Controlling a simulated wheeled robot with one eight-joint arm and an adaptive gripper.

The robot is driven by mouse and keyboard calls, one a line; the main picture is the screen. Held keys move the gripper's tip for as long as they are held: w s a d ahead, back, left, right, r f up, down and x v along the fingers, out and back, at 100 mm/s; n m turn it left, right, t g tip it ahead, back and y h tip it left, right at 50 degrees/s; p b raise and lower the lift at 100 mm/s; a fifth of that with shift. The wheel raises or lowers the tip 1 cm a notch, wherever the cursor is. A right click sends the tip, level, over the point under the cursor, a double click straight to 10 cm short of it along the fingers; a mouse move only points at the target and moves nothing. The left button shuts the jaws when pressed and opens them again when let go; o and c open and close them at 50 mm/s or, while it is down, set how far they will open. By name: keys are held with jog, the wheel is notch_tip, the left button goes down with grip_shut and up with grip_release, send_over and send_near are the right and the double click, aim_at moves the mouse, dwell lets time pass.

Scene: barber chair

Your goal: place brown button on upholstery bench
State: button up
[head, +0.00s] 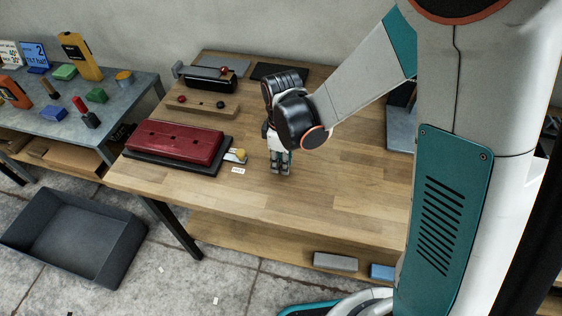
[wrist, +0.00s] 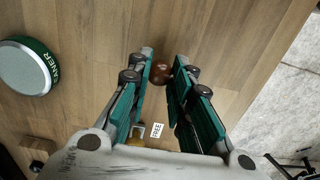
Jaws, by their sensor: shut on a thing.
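The brown button (wrist: 160,72) is a small, round, glossy piece between my fingertips in the wrist view. My gripper (head: 280,170) points down over the wooden upholstery bench (head: 330,190) and is shut on the button. In the wrist view the fingertips of my gripper (wrist: 163,75) frame the button, with bare wood behind it. The button cannot be made out in the head view. The fingertips are close to the bench top, but I cannot tell whether the button touches it.
A red tufted pad (head: 175,141) on a dark base lies left of my gripper, with a small white label (head: 238,170) nearby. A wooden strip (head: 190,105) with small buttons lies behind. A green-rimmed round tin (wrist: 28,65) shows in the wrist view. The bench's front right is clear.

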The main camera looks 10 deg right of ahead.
jog(key=shift+f, duration=0.2)
jog(key=o, duration=0.8)
jog(key=shift+r, duration=0.1)
notch_tip(320, 180, up, 12)
jog(key=p, duration=0.4)
jog(key=shift+r, duration=0.15)
